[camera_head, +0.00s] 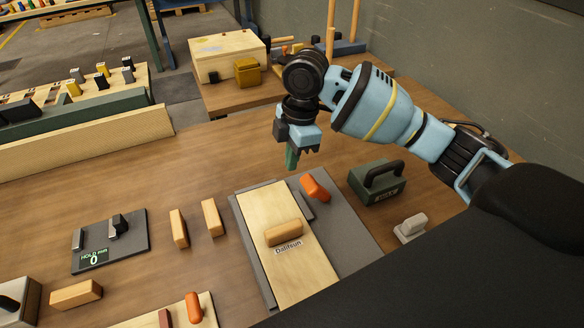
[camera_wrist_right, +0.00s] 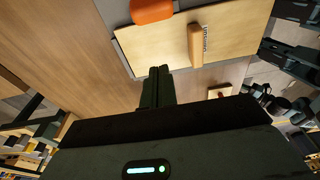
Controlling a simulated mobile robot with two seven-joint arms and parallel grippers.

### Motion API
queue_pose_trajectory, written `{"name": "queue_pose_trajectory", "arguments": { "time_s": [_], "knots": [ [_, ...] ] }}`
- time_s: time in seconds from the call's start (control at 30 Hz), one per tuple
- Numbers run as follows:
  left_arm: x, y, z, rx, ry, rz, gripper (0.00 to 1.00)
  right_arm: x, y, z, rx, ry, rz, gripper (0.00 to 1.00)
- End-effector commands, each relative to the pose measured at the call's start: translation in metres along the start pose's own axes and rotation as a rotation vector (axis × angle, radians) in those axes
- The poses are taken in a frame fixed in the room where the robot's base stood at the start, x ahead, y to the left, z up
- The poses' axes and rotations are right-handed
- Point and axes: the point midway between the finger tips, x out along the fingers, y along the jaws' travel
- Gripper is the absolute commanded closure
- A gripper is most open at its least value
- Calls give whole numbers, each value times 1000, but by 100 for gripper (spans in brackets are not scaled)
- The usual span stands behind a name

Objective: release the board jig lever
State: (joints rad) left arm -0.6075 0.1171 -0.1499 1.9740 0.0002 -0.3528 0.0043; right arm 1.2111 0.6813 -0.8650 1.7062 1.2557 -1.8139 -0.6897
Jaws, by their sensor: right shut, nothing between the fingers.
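The board jig is a grey plate (camera_head: 345,225) on the wooden table, with a pale wooden board (camera_head: 265,205) lying on it. A wooden block handle (camera_head: 284,233) and a printed label sit on the board. The orange lever (camera_head: 314,187) is at the jig's far end, beside the board; it also shows at the top edge of the right wrist view (camera_wrist_right: 152,10). My right gripper (camera_head: 292,160) is shut and empty, pointing down above the table, just beyond the jig and left of the lever, apart from it. Its closed fingers show in the wrist view (camera_wrist_right: 158,84). My left gripper is out of view.
A green box with a black handle (camera_head: 377,184) stands right of the jig. Two wooden blocks (camera_head: 211,217) and a dark panel with a display (camera_head: 110,242) are to the left. Another orange handle (camera_head: 193,308) is at the front. Table beyond the blocks is clear.

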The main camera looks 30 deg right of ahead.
Motion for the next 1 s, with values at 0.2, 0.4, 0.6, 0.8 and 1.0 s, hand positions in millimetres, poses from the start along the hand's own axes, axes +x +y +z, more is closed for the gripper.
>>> {"name": "queue_pose_trajectory", "arguments": {
  "time_s": [0.2, 0.4, 0.6, 0.8, 1.0],
  "knots": [
    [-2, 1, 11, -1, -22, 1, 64, 0, 0, 0, -1, -2, -2, 100],
    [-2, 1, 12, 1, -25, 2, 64, 4, 0, 0, 0, -1, -2, 100],
    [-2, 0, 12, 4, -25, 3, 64, 28, -1, 0, -1, -1, -5, 100],
    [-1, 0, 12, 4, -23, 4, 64, 66, -1, 0, 0, -1, -6, 100],
    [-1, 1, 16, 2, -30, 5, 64, 103, -1, 0, 0, -1, -6, 100]
  ]
}}
